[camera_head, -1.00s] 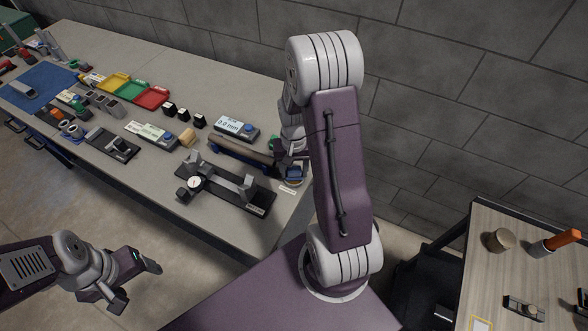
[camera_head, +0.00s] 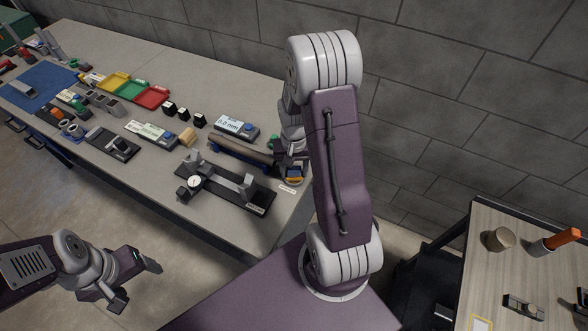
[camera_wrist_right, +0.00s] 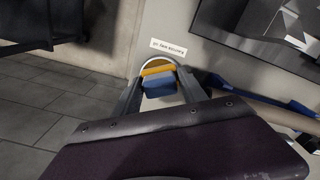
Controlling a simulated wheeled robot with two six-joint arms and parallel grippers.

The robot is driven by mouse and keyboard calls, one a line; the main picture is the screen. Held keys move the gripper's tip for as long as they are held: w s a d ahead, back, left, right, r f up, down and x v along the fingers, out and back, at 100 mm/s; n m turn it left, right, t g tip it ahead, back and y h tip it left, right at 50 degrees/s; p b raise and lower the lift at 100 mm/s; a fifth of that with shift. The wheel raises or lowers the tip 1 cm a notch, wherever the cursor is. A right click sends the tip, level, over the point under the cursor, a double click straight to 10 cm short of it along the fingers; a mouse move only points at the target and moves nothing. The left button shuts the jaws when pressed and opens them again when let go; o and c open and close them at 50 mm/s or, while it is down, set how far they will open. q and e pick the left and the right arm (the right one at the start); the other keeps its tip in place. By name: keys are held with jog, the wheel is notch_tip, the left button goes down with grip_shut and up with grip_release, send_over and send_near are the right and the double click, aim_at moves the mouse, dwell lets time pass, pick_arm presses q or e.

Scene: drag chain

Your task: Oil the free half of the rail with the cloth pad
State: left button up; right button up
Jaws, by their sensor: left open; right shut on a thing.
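My right gripper (camera_wrist_right: 160,88) is shut on the cloth pad, a small blue block (camera_wrist_right: 160,84) with a yellow-orange strip (camera_wrist_right: 158,70) at its far side. The pad is over or in a round shallow dish (camera_wrist_right: 152,61); whether it touches the dish is unclear. In the head view my right gripper (camera_head: 292,166) is over the bench's near right end, partly hidden by my arm. A long brownish bar (camera_head: 240,151) on blue supports, possibly the rail, lies left of it. My left gripper (camera_head: 137,284) is open and empty, off the bench front.
A black fixture with a dial (camera_head: 194,182) and silver blocks stands in front of the bar. A digital readout (camera_head: 237,128) stands behind it. Coloured trays (camera_head: 152,97) are farther left. A wooden table (camera_head: 485,255) is at right.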

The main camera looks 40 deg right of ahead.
aim_at(294, 169)
dwell(0.4)
notch_tip(294, 169, up, 7)
jog(key=p, duration=0.7)
dwell(0.3)
jog(key=shift+f, duration=0.1)
